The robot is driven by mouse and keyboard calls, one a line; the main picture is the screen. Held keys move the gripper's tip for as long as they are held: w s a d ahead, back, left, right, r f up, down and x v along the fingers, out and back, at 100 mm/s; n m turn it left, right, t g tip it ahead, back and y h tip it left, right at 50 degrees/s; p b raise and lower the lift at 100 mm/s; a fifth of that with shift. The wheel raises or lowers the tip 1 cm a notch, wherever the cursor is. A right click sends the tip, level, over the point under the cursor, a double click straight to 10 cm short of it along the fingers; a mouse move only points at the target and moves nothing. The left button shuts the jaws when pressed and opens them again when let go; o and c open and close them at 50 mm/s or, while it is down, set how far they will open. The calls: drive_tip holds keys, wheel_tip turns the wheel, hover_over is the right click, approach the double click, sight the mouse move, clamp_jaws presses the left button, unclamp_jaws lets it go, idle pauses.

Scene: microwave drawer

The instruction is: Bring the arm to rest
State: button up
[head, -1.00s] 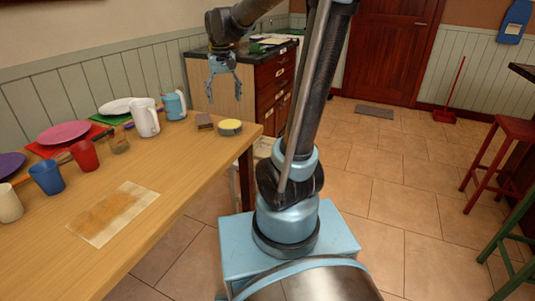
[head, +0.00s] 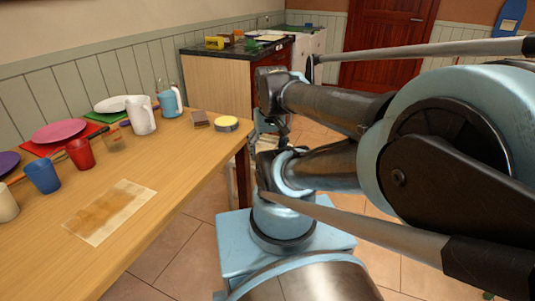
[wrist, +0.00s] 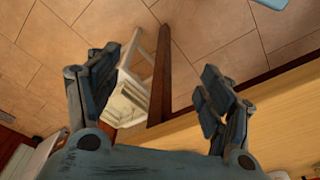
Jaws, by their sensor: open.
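My gripper (wrist: 160,88) is open and empty in the wrist view, with its two fingers wide apart. It points down at the tiled floor and at the edge of the wooden table (wrist: 270,128). In the head view my arm is folded low over my blue base, and the gripper hangs mostly hidden behind the arm links, just right of the table's far end (head: 232,150). I see nothing between the fingers.
A white stool (wrist: 130,96) stands beside the table. A dark-topped cabinet (head: 230,72) is behind. Tiled floor lies to the right.

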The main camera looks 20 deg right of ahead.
drive_tip(key=shift+s+f, duration=0.5)
drive_tip(key=shift+f, duration=0.15)
drive_tip(key=shift+w+f, duration=0.2)
drive_tip(key=shift+w, duration=0.2)
drive_tip(key=shift+o, duration=0.3)
